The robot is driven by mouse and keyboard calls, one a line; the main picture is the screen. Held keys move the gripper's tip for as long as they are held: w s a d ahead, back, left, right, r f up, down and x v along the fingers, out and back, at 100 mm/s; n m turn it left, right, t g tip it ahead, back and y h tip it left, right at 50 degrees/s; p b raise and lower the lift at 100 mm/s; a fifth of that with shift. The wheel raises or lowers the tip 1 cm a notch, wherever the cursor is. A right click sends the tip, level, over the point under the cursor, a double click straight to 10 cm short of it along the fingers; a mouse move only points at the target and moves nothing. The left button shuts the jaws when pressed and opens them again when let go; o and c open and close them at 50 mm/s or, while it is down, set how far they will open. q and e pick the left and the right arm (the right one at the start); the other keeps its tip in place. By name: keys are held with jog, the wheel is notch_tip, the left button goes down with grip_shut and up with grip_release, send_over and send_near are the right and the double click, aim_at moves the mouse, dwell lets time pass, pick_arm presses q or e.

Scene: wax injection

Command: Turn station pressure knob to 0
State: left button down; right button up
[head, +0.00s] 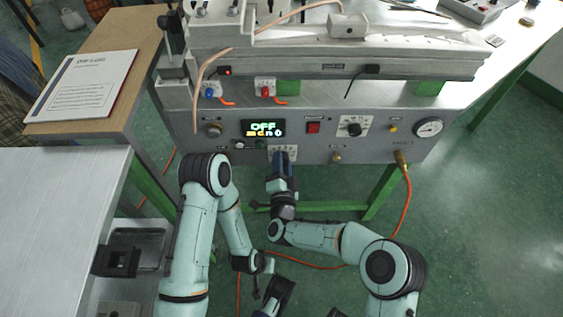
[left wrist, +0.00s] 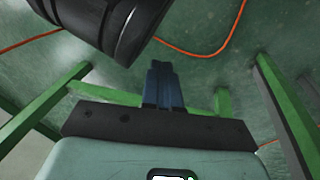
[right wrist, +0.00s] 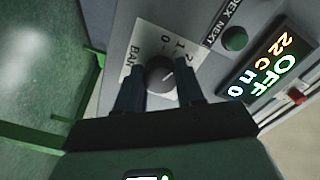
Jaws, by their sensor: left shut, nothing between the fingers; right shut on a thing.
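The pressure knob (right wrist: 159,72) is a round dark grey knob on a white scale plate (right wrist: 140,40) marked BAR, with 0, 1 and 2 legible beside it. A pale line on its face points toward the upper right in the right wrist view; I cannot tell exactly which mark it meets. My right gripper (right wrist: 160,90) has its fingers on both sides of the knob, shut on it. In the head view the right gripper (head: 282,160) covers the knob. My left gripper (left wrist: 162,72) is shut and empty, apart from the panel, above the green floor.
The grey panel also bears a display (head: 263,128) reading OFF, a red switch (head: 313,127), a black dial (head: 354,127) and a round gauge (head: 429,127). A green button (right wrist: 234,39) sits close to the knob. An orange hose (head: 407,195) hangs at the right.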

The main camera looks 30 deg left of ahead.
pick_arm(q)
jog(key=shift+w+d+r+t+p, duration=0.15)
jog(key=shift+w+r+t+p, duration=0.2)
jog(key=shift+w+r, duration=0.5)
pick_arm(e)
jog(key=shift+n, duration=3.7)
jog(key=o, duration=1)
jog(key=shift+o, duration=0.2)
